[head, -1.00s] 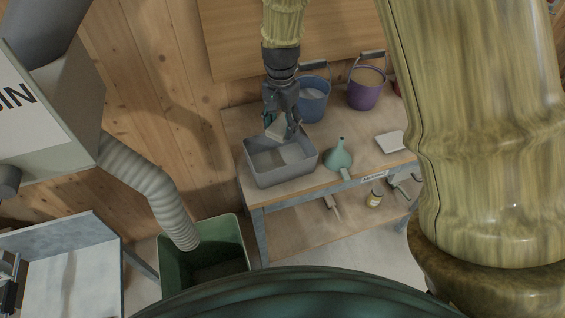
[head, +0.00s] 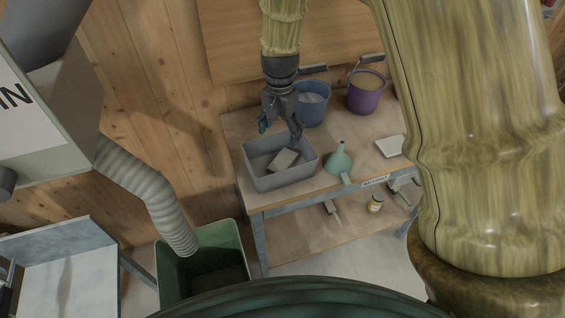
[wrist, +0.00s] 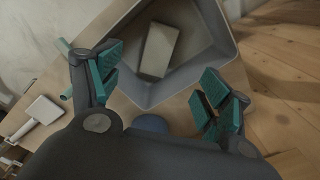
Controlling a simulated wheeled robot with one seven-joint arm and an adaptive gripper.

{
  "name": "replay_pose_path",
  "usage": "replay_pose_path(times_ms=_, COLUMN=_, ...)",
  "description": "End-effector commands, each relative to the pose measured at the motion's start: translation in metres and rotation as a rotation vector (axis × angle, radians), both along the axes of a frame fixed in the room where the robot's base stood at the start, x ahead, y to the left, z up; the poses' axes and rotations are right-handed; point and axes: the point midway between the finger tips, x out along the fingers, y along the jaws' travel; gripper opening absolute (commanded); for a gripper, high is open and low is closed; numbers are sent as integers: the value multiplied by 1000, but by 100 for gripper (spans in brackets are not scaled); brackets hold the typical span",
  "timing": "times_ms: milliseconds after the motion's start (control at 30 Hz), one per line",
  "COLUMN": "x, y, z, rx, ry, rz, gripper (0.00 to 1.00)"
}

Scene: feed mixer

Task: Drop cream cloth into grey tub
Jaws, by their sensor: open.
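The grey tub (head: 266,181) stands on the left end of the wooden bench. The cream cloth (head: 284,160), a pale folded block, lies inside the tub, tilted in the head view. In the wrist view the cloth (wrist: 159,50) rests within the walls of the tub (wrist: 206,68). My gripper (head: 280,127) is above the back part of the tub, its fingers apart and nothing between them. In the wrist view my gripper (wrist: 158,88) shows its teal pads spread wide, clear of the cloth.
A blue bucket (head: 312,108) and a purple bucket (head: 366,97) stand at the back of the bench (head: 300,191). A green funnel (head: 339,162) is right of the tub. A white item (head: 390,146) lies further right. A green bin (head: 172,272) is on the floor.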

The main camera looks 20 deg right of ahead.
Motion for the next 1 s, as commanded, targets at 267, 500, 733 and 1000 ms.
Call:
replay_pose_path(times_ms=267, x=1, y=0, z=27, rx=-1, ry=-3, rz=0, gripper=78)
replay_pose_path(times_ms=500, x=1, y=0, z=69, rx=0, ry=-4, rz=0, gripper=78)
replay_pose_path(times_ms=733, x=1, y=0, z=103, rx=0, ry=-3, rz=0, gripper=78)
replay_pose_path(times_ms=1000, x=0, y=0, z=119, rx=0, ry=0, rz=0, gripper=78)
